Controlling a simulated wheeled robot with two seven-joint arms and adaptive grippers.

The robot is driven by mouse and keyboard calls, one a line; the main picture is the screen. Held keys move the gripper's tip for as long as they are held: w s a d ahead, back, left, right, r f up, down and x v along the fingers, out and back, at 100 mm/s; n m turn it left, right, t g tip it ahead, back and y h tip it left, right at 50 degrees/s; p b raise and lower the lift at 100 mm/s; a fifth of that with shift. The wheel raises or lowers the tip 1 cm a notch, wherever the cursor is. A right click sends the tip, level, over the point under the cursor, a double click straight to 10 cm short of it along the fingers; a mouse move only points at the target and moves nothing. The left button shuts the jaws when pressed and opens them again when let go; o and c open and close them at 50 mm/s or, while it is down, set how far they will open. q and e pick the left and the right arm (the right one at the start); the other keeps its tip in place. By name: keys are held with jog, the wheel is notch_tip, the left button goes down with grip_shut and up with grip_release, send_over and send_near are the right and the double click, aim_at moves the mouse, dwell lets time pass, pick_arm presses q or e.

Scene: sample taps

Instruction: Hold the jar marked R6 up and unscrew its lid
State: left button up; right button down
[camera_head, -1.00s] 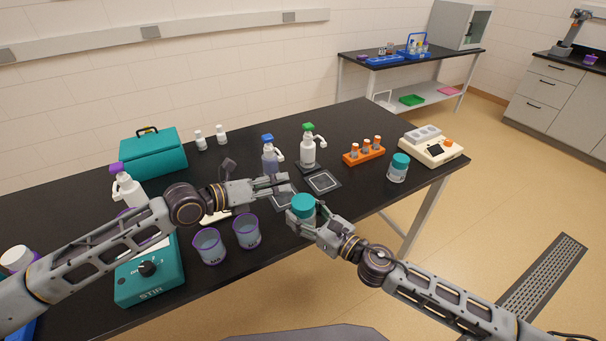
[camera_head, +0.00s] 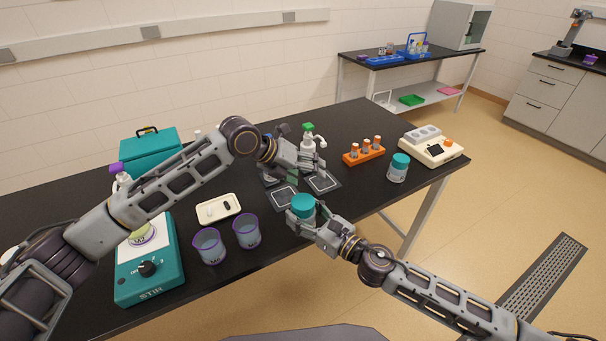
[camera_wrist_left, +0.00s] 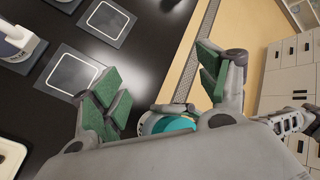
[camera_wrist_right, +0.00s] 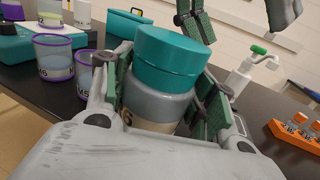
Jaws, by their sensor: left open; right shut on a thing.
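A jar with a teal lid (camera_head: 302,205) is held upright in my right gripper (camera_head: 304,222), which is shut around its body. In the right wrist view the jar (camera_wrist_right: 160,100) has a grey body, the teal lid on top, and a label partly hidden by a finger; only what looks like a 6 shows. My left gripper (camera_head: 308,174) is open and empty, above and behind the jar, pointing down. In the left wrist view the teal lid (camera_wrist_left: 168,124) shows low between the open fingers, partly hidden by the gripper body, not gripped.
A second teal-lidded jar (camera_head: 398,168) stands at the table's right, near an orange vial rack (camera_head: 364,151) and a cream device (camera_head: 432,146). Two purple-rimmed beakers (camera_head: 246,231) and a teal stirrer (camera_head: 148,270) stand left of the held jar.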

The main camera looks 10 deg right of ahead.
pick_arm(q)
notch_tip(320, 180, up, 2)
jog(key=s+d+g+y, duration=0.1)
jog(key=d+y, duration=0.1)
jog(key=d, duration=0.1)
notch_tip(320, 180, up, 4)
jog(key=m+g+y, duration=0.2)
jog(key=m+y, duration=0.2)
jog(key=y, duration=0.1)
send_over(303, 201)
jog(key=d, duration=0.1)
jog(key=shift+w+d, duration=0.15)
jog(key=shift+w, duration=0.25)
jog(key=shift+s+a+r+m+y, duration=0.15)
jog(key=shift+s+a+m+y, duration=0.3)
jog(key=shift+a+m+y, duration=0.2)
jog(key=shift+f, duration=0.2)
jog(key=shift+f, duration=3.85)
jog(key=shift+c, duration=0.4)
jog(key=c, duration=1)
